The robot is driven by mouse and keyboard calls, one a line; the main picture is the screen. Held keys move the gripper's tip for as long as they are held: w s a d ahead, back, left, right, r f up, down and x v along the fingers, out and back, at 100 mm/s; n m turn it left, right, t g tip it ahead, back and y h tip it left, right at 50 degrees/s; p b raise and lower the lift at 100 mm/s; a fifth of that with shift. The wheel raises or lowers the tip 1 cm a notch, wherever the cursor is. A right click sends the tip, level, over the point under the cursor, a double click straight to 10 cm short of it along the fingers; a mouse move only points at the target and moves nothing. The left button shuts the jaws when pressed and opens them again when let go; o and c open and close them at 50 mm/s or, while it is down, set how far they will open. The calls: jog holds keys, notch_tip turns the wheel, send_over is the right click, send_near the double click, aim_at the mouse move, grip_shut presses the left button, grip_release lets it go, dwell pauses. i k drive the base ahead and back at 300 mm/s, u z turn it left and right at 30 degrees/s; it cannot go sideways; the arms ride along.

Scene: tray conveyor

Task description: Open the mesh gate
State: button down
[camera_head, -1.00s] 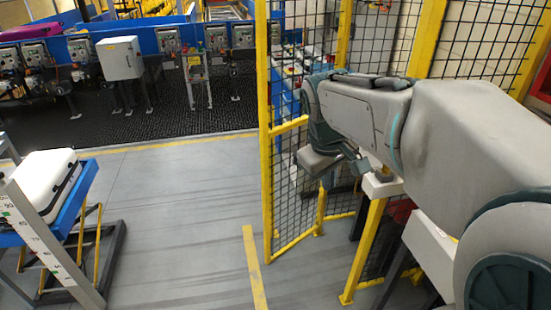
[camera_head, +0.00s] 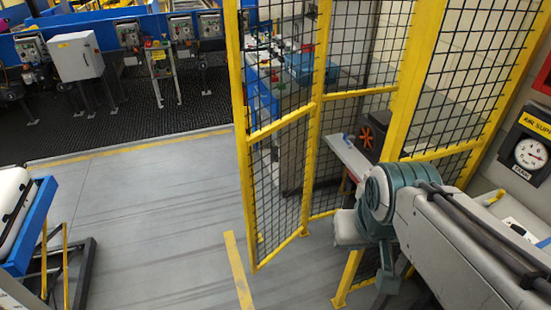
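The mesh gate (camera_head: 282,124) has a yellow frame with black wire mesh and a cross rail at mid height. My gripper (camera_head: 349,229) is to the right of the gate and low, in front of the fixed mesh panel, apart from the gate in the picture. My wrist and arm hide much of it. The fingers cannot be made out, and nothing is seen held. No latch or handle is clear.
Fixed yellow mesh panels (camera_head: 440,153) run to the right, with a pressure gauge (camera_head: 530,154) on the wall beyond. A blue stand with a white case (camera_head: 12,205) is at the left edge. The grey floor (camera_head: 150,210) left of the gate is clear.

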aim_at(269, 9)
jog(key=u, duration=0.35)
jog(key=i, duration=0.8)
jog(key=u, duration=0.8)
